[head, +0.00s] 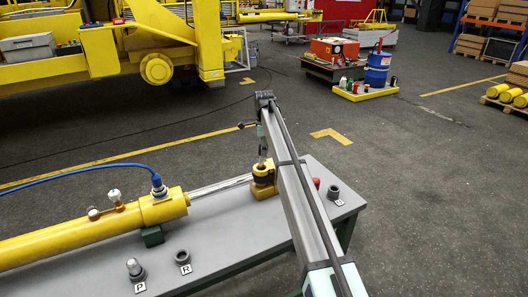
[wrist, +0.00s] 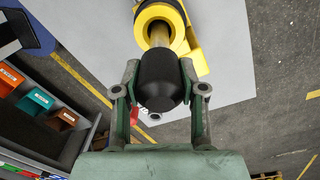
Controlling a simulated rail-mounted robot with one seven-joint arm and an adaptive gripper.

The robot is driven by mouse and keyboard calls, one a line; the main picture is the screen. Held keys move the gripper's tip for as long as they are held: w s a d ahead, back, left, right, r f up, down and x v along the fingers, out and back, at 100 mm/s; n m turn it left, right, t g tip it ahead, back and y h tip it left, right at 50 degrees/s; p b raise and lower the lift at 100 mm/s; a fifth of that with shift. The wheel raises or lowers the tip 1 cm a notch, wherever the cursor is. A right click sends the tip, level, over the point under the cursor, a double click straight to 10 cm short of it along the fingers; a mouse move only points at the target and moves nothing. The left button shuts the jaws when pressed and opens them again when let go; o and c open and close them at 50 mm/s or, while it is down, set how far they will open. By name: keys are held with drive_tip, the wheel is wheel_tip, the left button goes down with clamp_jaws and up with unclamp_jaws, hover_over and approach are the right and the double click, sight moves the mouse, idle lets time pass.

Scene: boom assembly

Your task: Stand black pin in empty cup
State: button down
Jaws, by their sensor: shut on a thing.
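In the wrist view my gripper (wrist: 160,88) is shut on the black head of a pin (wrist: 160,80). The pin's brass-coloured shaft reaches toward the hole of a yellow rod eye (wrist: 158,14); how deep it sits in the hole is unclear. In the head view my gripper (head: 263,158) is above the rod eye (head: 263,185), partly hidden by my arm. A dark cup labelled R (head: 182,258) stands near the table's front and looks empty. Another dark cup (head: 334,192) at the right end also looks empty. The cup labelled P (head: 137,275) holds a silver-topped pin.
A yellow cylinder (head: 90,232) with a blue hose lies along the grey table (head: 225,232), its bright rod (head: 220,187) running to the rod eye. A small red object (head: 316,183) is near the right cup. Table space between the cylinder and right end is fairly clear.

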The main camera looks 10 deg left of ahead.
drive_tip(key=shift+r+p, duration=1.15)
drive_tip(key=shift+r, duration=1.6)
